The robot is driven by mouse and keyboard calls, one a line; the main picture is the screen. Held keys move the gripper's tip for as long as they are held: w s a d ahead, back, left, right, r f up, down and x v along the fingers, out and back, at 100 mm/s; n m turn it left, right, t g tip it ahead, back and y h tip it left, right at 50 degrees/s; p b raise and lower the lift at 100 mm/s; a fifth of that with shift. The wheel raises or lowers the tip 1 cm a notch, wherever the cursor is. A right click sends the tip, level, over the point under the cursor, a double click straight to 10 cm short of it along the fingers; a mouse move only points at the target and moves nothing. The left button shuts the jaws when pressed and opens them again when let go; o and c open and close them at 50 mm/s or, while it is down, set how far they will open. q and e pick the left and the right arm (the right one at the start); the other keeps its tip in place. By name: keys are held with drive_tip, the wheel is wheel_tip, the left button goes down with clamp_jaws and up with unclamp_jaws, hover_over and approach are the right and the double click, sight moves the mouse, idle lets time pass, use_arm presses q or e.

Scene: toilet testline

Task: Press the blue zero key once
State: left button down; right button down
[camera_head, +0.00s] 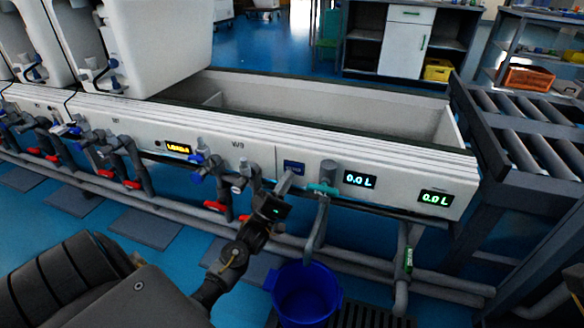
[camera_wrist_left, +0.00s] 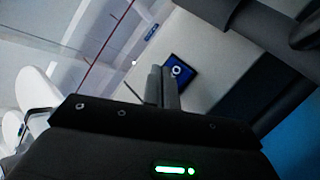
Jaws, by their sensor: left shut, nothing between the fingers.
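The blue zero key (camera_head: 293,166) is a small dark-blue square on the white front panel, left of a grey pipe fitting. In the left wrist view the blue zero key (camera_wrist_left: 180,69) shows a white ring mark in a dark frame. My left gripper (camera_head: 287,177) is shut and empty, its tips right at the key's lower edge in the head view. In the left wrist view the left gripper (camera_wrist_left: 162,76) overlaps the key's left side. I cannot tell whether the tips touch it. My right gripper is not in view.
Two green displays, the nearer (camera_head: 360,180) and the farther (camera_head: 434,197), read 0.0 L. A teal-handled tap (camera_head: 322,189) with a down spout stands just right of the key. A blue bucket (camera_head: 306,292) is below. Grey pipes with red handles line the panel's left part.

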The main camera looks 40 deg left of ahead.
use_arm(q)
drive_tip(key=shift+s+d+p, duration=0.25)
drive_tip(key=shift+s+p, duration=0.2)
drive_tip(key=shift+s, duration=0.35)
drive_tip(key=shift+s+d+p, duration=0.3)
drive_tip(key=shift+s+p, duration=0.2)
drive_tip(key=shift+s, duration=0.25)
drive_tip(key=shift+s+d+p, duration=0.25)
drive_tip(key=shift+s+p, duration=0.2)
drive_tip(key=shift+s, duration=0.35)
